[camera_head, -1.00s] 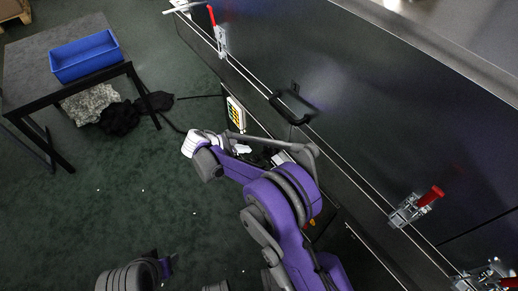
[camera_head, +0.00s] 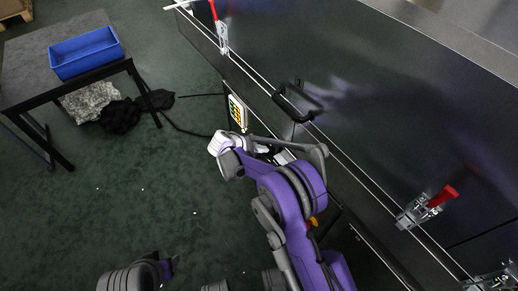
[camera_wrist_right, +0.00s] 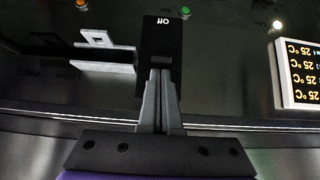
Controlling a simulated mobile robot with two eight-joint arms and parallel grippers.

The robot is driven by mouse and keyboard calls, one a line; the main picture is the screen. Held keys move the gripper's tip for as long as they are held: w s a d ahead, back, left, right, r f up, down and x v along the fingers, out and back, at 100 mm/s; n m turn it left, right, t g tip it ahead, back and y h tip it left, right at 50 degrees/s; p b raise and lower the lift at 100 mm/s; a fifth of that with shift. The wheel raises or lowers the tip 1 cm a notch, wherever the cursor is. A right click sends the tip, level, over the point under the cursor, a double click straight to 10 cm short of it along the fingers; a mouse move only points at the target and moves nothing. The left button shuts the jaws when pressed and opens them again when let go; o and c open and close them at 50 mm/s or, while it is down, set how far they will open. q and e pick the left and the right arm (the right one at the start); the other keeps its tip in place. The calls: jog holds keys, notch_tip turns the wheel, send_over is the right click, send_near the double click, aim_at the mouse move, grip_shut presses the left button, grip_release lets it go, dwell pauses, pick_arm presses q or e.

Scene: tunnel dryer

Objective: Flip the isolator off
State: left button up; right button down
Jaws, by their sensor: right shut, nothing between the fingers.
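In the right wrist view my right gripper (camera_wrist_right: 158,78) is shut and empty. Its fingertips are at a black upright block (camera_wrist_right: 162,45) marked "Off", which reads upside down; this appears to be part of the isolator. I cannot tell whether they touch it. A pale grey bracket-like piece (camera_wrist_right: 100,40) is left of the block, with a dark bar beside it. In the head view my right wrist (camera_head: 225,143) is beside the dark machine's side, and its fingertips and the isolator are not clear. My left gripper is not in view.
The head view shows a black door handle (camera_head: 297,102), red toggle clamps (camera_head: 428,206) and a table with a blue bin (camera_head: 85,52). The green floor is mostly open.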

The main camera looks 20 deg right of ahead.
jog(key=shift+s+a+f, duration=0.15)
jog(key=shift+a+f, duration=0.25)
dwell(1.0)
jog(key=shift+s+a+f+b, duration=0.2)
jog(key=shift+a+f+b, duration=0.35)
jog(key=shift+f, duration=0.35)
jog(key=shift+r, duration=0.1)
jog(key=shift+r+p, duration=0.55)
jog(key=shift+r, duration=0.15)
jog(key=shift+a+f, duration=0.1)
jog(key=shift+a, duration=0.05)
